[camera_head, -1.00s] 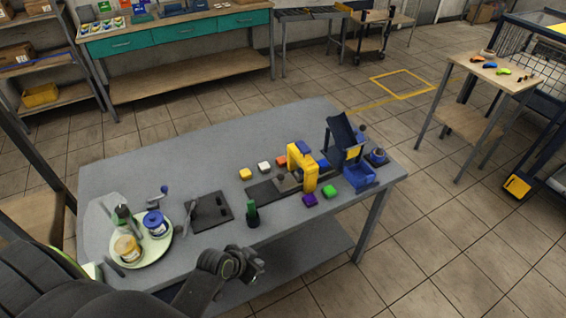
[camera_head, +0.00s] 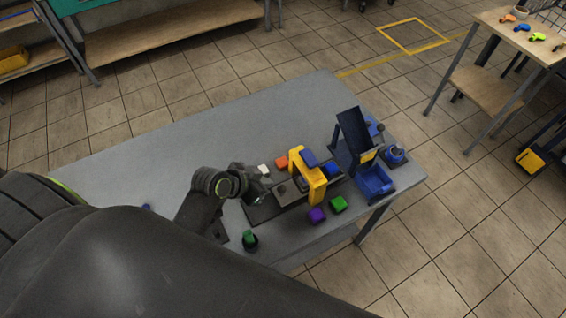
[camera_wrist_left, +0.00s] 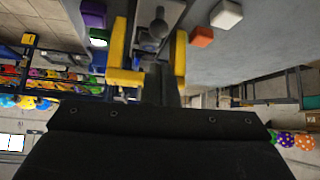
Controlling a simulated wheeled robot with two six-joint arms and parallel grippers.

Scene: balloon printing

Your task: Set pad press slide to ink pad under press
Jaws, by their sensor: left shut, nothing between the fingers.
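The pad press has a yellow arch (camera_head: 310,178) with a blue top, standing over a dark rail (camera_head: 262,212) on the grey table. A grey slide (camera_head: 287,194) with a small knob sits on the rail at the left side of the arch. In the left wrist view the knob (camera_wrist_left: 158,28) shows between the yellow arch legs (camera_wrist_left: 120,62). My left gripper (camera_head: 260,198) is shut and empty, above the left part of the rail, close to the slide. Whether it touches the knob I cannot tell. The ink pad cannot be made out. My right gripper is not in view.
Purple (camera_head: 317,215) and green (camera_head: 339,204) blocks lie in front of the press; orange (camera_head: 281,162) and white (camera_head: 264,170) ones lie behind it. A blue machine with a raised dark panel (camera_head: 352,140) stands to the right. My left arm hides the table's left front.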

